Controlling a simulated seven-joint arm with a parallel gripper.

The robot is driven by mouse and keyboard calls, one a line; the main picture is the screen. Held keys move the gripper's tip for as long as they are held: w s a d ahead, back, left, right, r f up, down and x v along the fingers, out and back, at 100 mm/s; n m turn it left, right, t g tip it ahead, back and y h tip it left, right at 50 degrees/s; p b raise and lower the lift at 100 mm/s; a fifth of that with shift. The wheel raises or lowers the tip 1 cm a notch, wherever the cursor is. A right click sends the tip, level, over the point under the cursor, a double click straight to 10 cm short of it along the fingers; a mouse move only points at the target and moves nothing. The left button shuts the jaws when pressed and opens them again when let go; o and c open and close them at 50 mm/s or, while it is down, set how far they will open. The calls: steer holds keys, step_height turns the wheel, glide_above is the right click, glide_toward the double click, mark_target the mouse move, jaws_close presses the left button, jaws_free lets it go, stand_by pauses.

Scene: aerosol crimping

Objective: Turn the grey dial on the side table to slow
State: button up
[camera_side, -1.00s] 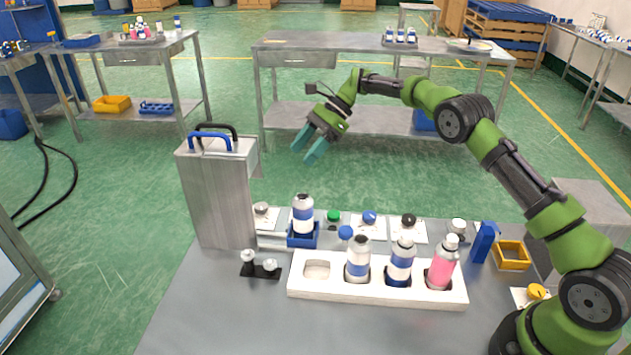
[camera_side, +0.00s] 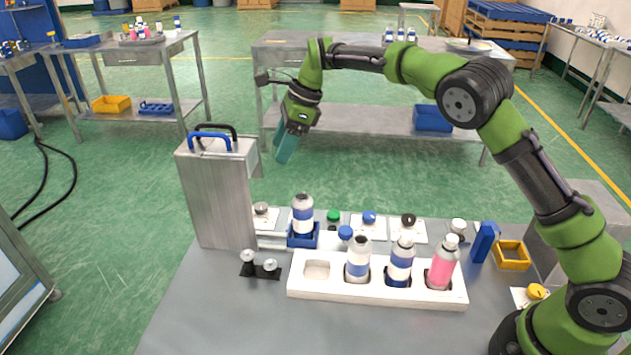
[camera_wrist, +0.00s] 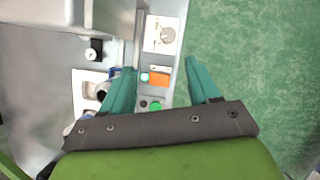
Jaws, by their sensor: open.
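The grey dial (camera_side: 261,208) sits on a white plate at the far edge of the table, just right of the steel box. In the wrist view the grey dial (camera_wrist: 168,35) is on its white plate, beyond the fingertips, with a pointer mark too small to read. My gripper (camera_side: 284,158) is above and behind the table's far edge, pointing down, higher than the dial and apart from it. In the wrist view my gripper (camera_wrist: 160,66) shows two teal fingers spread apart, with nothing held between them.
The tall steel box (camera_side: 216,195) with blue and black handles stands left of the dial. A bottle (camera_side: 303,215) in a blue holder stands close to its right. Green (camera_side: 333,216), blue (camera_side: 369,217) and black (camera_side: 409,219) knobs follow along the edge. A white rack (camera_side: 330,291) holds bottles in front.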

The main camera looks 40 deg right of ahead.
steer(key=d+m, duration=0.1)
glide_toward(261, 206)
steer(key=shift+m, duration=0.3)
steer(key=x, duration=0.8)
steer(key=shift+w, duration=0.1)
steer(key=shift+c, duration=0.2)
steer(key=c, duration=1)
steer(key=n+g, duration=0.1)
steer(key=n, duration=0.3)
steer(key=shift+w, duration=0.1)
steer(key=shift+n, duration=0.3)
